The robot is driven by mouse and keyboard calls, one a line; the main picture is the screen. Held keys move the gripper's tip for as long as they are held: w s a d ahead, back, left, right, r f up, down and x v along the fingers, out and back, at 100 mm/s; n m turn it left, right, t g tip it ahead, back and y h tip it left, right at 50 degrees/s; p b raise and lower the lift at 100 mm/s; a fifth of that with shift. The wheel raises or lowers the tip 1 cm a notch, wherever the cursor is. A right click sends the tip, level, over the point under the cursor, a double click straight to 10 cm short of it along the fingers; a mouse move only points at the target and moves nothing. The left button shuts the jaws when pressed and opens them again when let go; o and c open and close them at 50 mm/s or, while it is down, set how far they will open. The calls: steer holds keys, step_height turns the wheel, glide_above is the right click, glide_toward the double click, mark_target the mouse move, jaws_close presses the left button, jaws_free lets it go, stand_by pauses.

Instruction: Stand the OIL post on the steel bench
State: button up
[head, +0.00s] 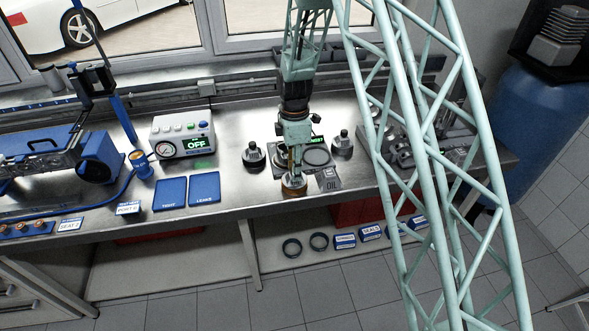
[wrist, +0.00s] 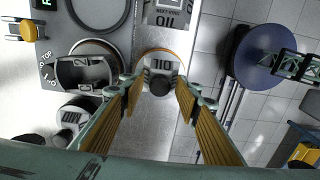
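The OIL post shows in the wrist view as a round pale cap marked OIL (wrist: 163,66) with a dark knob and an orange-brown rim. In the head view its orange-brown base (head: 294,189) sits at the front edge of the steel bench (head: 232,200), directly under my gripper (head: 295,172). In the wrist view my gripper's yellow fingers (wrist: 160,88) are open, one on each side of the knob, with visible gaps. I cannot tell the remaining height above it. A grey block marked OIL (head: 329,180) stands just right of the post.
Dark-knobbed posts (head: 254,156) and (head: 342,145) stand either side of a plate with a round ring (head: 317,156). Blue pads (head: 171,192), a gauge box reading OFF (head: 183,136) and a blue machine lie to the left. Boxes and rings lie on the lower shelf.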

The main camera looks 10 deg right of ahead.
step_height(320, 180, up, 12)
steer(key=shift+b, duration=0.45)
stand_by(0.4)
steer(key=shift+r, duration=0.15)
stand_by(0.7)
